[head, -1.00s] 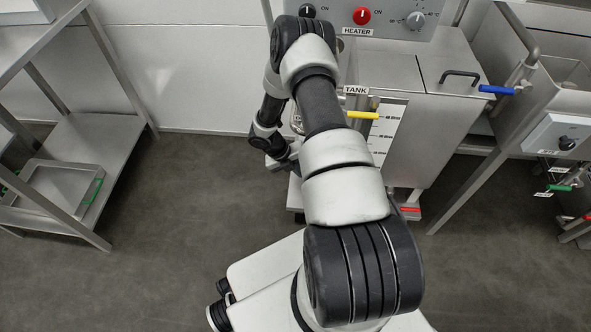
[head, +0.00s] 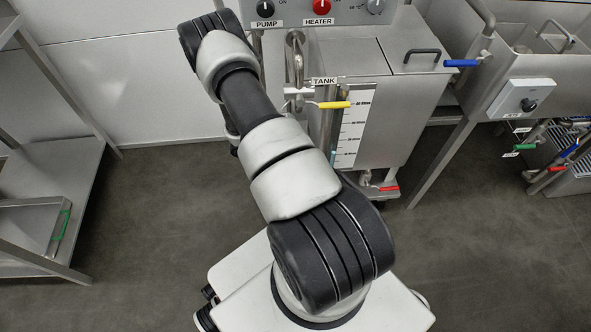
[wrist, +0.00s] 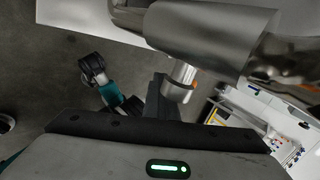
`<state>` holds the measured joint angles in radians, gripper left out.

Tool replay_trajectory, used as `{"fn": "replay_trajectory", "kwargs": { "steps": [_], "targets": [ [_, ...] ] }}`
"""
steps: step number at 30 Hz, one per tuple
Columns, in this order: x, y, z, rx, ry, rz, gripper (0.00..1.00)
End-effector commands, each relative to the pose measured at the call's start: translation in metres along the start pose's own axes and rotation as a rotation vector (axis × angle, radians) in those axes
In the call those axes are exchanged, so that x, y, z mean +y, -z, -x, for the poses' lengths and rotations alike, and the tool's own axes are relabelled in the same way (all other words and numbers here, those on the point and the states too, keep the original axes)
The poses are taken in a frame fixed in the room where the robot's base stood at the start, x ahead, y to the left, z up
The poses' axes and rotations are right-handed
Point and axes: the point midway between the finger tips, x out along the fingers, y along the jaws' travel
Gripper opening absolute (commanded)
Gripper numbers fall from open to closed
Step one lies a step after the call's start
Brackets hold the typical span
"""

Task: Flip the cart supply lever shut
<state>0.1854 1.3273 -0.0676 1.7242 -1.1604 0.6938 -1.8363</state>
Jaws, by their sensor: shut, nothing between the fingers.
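Several valve levers show in the head view, and their small tags are too small to read, so I cannot tell which is the cart supply lever. A yellow lever (head: 334,105) sits beside the TANK label, and a red lever (head: 389,188) sits low on the tank. A blue lever (head: 460,63) is at the right. Green (head: 525,147), blue (head: 569,152) and red (head: 557,169) levers sit at the far right. My gripper (wrist: 158,86) is shut and empty in the wrist view, near a steel pipe end (wrist: 180,80). My arm hides it in the head view.
The steel tank (head: 385,110) stands ahead, with a control panel (head: 345,12) above it. A steel rack (head: 50,180) with a tray is at the left. A grey switch box (head: 522,98) is at the right. The floor (head: 480,260) at front right is clear.

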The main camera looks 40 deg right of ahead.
Motion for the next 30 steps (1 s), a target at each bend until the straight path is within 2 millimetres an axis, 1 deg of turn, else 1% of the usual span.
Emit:
{"fn": "replay_trajectory", "kwargs": {
  "steps": [2,3,12,21,30],
  "targets": [
    [-0.006,0.001,-0.002,0.013,0.073,0.005,0.0],
    [-0.011,0.002,-0.002,0.013,0.066,0.001,0.0],
    [-0.026,0.005,0.0,0.015,0.066,0.001,0.0],
    [-0.035,0.006,0.004,0.035,0.174,0.007,0.0],
    [-0.038,0.006,0.006,0.04,0.199,0.006,0.0]
  ]
}}
